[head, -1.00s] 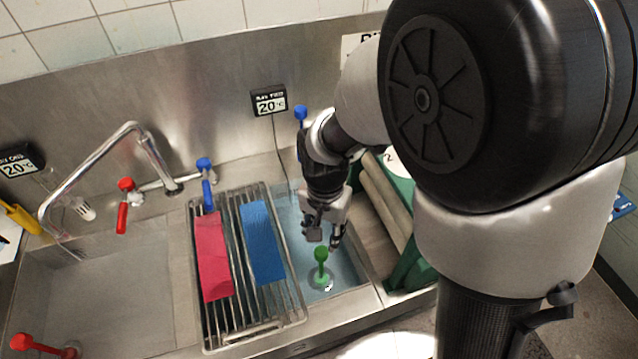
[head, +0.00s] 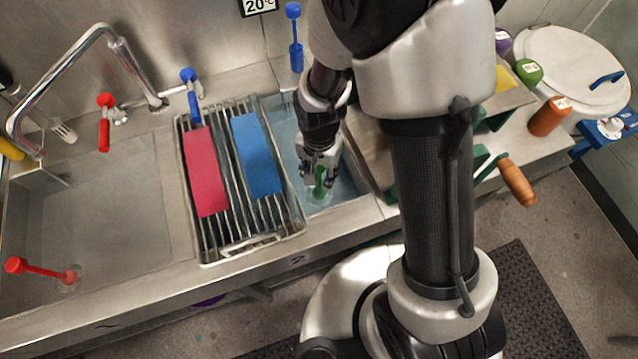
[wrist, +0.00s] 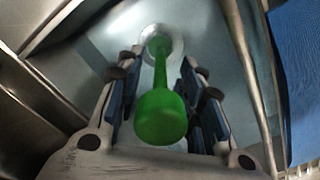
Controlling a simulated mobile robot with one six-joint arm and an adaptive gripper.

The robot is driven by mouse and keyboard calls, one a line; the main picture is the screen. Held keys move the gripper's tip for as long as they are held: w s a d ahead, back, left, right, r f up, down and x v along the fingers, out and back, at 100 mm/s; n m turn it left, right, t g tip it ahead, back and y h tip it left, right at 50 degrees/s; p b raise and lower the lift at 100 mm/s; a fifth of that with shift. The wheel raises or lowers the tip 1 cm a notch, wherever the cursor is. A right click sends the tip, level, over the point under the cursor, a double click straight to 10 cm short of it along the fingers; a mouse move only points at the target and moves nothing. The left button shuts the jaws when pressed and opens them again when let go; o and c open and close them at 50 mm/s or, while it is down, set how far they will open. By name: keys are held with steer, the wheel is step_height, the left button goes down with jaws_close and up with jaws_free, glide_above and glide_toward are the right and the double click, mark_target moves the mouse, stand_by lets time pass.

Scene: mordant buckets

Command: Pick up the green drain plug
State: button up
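The green drain plug (head: 319,186) stands upright in the right-hand basin, which holds pale blue water. In the wrist view the plug (wrist: 160,115) shows its round green knob close to the camera, with its stem running down to a pale ring at the drain. My gripper (head: 318,172) is above the basin at the plug's top. In the wrist view my gripper's fingers (wrist: 160,95) are apart, one on each side of the knob and stem. Gaps show between the fingers and the plug, so I see no grip on it.
A wire rack with a red cloth (head: 206,170) and a blue cloth (head: 257,155) lies left of the basin. A red plug (head: 42,270) is in the left basin. A blue-handled thing (head: 295,38) stands behind the right basin. A wooden-handled crank (head: 517,181) juts out at right.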

step_height(320, 180, down, 2)
steer(key=shift+f+b, duration=0.25)
steer(key=shift+b, duration=0.05)
steer(key=shift+r, duration=0.1)
steer(key=shift+c, duration=0.4)
jaws_close()
